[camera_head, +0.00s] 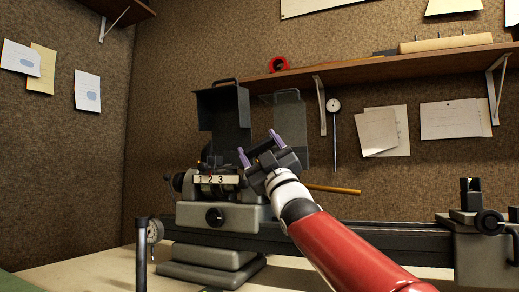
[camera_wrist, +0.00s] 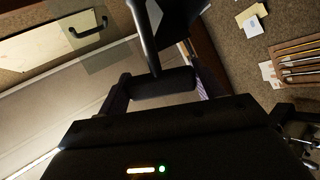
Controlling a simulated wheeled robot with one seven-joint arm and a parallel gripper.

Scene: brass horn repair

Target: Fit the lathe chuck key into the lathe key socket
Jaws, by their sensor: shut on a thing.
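My gripper (camera_head: 260,147) is raised just right of the lathe headstock, with pale purple fingertips. In the wrist view its two fingers are shut on a dark bar, which I take to be the lathe chuck key (camera_wrist: 165,84). A dark tapering piece rises from the bar toward the top of that view. The lathe (camera_head: 218,217) stands on the bench, with a plate marked 1 2 3 (camera_head: 215,180) on the headstock and a round black knob below. The key socket cannot be made out. The key is apart from the headstock front as far as I can see.
An upright dark guard with a handle (camera_head: 222,107) stands behind the headstock. The lathe bed (camera_head: 390,234) runs right to the tailstock (camera_head: 482,240). A wooden shelf (camera_head: 390,70) is on the wall above. A post with a dial (camera_head: 144,242) stands front left.

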